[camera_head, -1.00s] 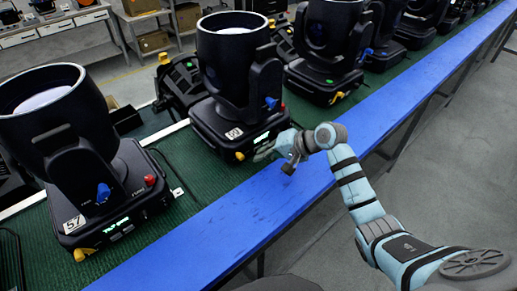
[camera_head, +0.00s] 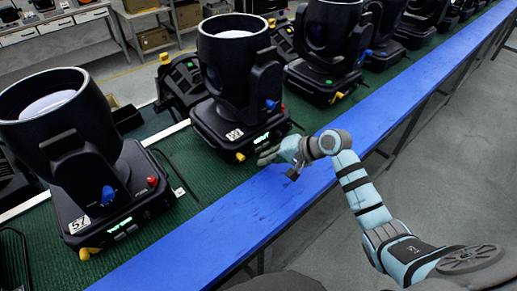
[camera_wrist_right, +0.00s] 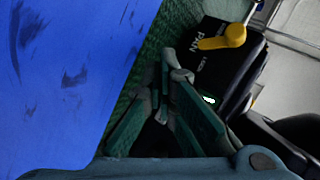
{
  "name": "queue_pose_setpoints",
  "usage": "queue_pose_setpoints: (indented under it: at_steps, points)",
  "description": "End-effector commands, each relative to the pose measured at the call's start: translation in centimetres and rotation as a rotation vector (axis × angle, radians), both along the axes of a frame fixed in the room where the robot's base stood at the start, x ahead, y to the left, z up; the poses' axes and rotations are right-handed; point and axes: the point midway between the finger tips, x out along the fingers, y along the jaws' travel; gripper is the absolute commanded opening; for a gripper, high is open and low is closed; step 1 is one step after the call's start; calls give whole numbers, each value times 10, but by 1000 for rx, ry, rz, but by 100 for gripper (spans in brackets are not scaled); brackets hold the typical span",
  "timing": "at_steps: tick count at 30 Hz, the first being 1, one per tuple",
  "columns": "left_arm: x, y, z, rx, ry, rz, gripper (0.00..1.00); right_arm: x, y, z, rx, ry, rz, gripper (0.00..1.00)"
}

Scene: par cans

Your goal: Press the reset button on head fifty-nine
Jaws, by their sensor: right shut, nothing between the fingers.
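The middle black moving head (camera_head: 237,85) stands on the green mat; its number plate (camera_head: 234,134) looks like 59 but is small and blurred. Its front edge carries a lit display (camera_head: 262,138), a yellow lever (camera_head: 240,156), and blue and red parts on the side. I cannot tell which part is the reset button. My right gripper (camera_head: 264,157) is shut and empty, just in front of this head's base edge. In the right wrist view its fingers (camera_wrist_right: 178,76) lie beside the base with the yellow lever (camera_wrist_right: 222,41) and lit display (camera_wrist_right: 209,99). My left gripper is not in view.
A head with plate 57 (camera_head: 79,224) stands at the left. Another head (camera_head: 327,55) stands behind to the right, with more in a row beyond. A blue strip (camera_head: 215,235) edges the bench in front. Open grey floor (camera_head: 450,160) lies to the right.

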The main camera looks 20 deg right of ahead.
Motion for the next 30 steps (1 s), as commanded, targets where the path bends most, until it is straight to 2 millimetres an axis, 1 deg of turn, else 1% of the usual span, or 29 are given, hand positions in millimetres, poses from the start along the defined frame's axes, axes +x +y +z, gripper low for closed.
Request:
queue_pose_setpoints:
  at_steps: [6, 12, 15, 30]
  points:
    - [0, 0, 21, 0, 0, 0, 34, -19, -7, 4, -2, 2, 0, 0]
    - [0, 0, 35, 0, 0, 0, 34, -38, -13, 4, -2, 2, 0, 0]
    - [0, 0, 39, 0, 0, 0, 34, -44, -16, 3, -1, 2, -1, 0]
    - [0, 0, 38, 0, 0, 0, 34, -46, -16, 1, 0, 0, 0, 0]
